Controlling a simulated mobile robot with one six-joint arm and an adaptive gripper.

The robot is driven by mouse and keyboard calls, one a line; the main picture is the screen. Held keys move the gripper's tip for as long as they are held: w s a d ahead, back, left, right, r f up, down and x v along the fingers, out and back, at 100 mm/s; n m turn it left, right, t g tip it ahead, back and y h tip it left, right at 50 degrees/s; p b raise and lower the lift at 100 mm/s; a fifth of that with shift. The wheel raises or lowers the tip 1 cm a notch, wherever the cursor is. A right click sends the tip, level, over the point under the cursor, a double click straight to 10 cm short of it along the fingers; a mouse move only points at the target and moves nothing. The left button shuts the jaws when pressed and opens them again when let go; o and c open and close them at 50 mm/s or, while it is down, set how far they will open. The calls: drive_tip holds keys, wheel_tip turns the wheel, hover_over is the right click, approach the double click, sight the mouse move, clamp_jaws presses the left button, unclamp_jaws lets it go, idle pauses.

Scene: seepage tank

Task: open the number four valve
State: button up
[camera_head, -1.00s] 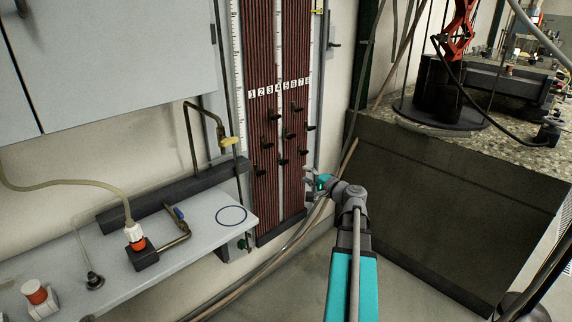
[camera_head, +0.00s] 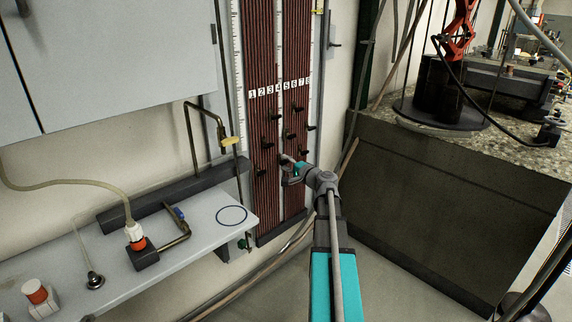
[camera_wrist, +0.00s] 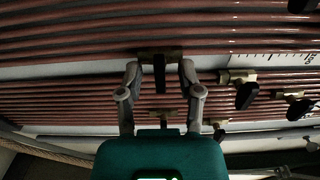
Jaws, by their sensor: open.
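The tube board (camera_head: 258,125) carries white number labels 1 to 8 above several black-handled valves at staggered heights. By its column, the low valve under the label 4 is at my gripper (camera_head: 287,164), which hides most of it in the head view. In the wrist view, a valve with a brass body and black handle (camera_wrist: 160,72) sits between my fingertips (camera_wrist: 160,74). My fingers are apart, one on each side of the handle; I cannot tell whether they touch it. Whether the valve is open or shut is unclear.
Other valves stand close by, including one handle (camera_wrist: 246,95) right of my fingers in the wrist view. A grey shelf (camera_head: 195,225) with a bent pipe (camera_head: 178,238) is left. A large dark tank (camera_head: 450,200) stands right. Floor between is clear.

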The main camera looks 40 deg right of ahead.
clamp_jaws()
drive_tip(key=shift+n, duration=0.3)
idle(0.4)
drive_tip(key=n, duration=0.8)
drive_tip(key=shift+n, duration=0.4)
drive_tip(key=n, duration=0.9)
drive_tip(key=shift+n, duration=0.4)
idle(1.2)
